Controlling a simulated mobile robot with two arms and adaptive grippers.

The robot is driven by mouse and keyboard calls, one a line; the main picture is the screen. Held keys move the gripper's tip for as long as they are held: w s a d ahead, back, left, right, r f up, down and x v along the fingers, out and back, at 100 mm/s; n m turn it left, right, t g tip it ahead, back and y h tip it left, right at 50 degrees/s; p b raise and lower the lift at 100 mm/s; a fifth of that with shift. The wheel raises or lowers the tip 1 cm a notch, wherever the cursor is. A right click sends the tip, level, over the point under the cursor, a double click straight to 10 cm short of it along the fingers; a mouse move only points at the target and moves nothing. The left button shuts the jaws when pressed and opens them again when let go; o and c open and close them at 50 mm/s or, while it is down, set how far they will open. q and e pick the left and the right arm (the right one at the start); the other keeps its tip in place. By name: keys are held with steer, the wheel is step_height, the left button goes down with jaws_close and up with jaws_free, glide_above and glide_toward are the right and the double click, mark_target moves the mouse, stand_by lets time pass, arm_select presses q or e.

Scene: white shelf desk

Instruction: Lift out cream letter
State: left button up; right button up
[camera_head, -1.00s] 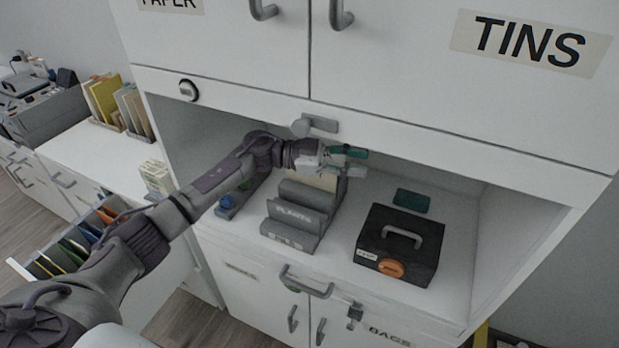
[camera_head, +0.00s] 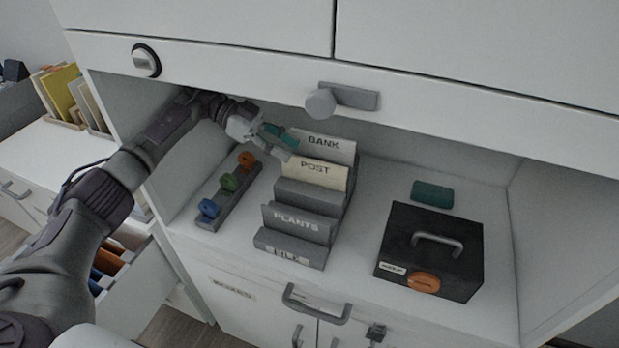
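The cream letter (camera_head: 314,173), a card marked POST, stands upright in a grey stepped letter rack (camera_head: 289,249) inside the shelf alcove. A paler card marked BANK (camera_head: 327,148) stands behind it, and a grey card marked PLANTS (camera_head: 298,222) is in front. My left gripper (camera_head: 281,143) is at the rack's back left, beside the upper left edge of the POST and BANK cards. Its teal-tipped fingers look apart with nothing clearly between them. Whether a finger touches a card cannot be told. My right gripper is not in view.
Left of the rack lies a grey strip (camera_head: 226,197) with blue, green and orange knobs. To the right stand a black box (camera_head: 456,267) with a handle and a teal block (camera_head: 432,195). The cupboard's lower edge with a knob (camera_head: 320,102) overhangs the alcove.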

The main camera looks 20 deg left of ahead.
mark_target(308, 159)
arm_select(q)
steer(key=shift+d+f, duration=0.25)
steer(key=shift+d, duration=0.1)
steer(key=p+x, duration=0.2)
steer(key=x, duration=0.4)
steer(key=shift+w, duration=0.15)
steer(key=shift+d, duration=0.25)
jaws_close()
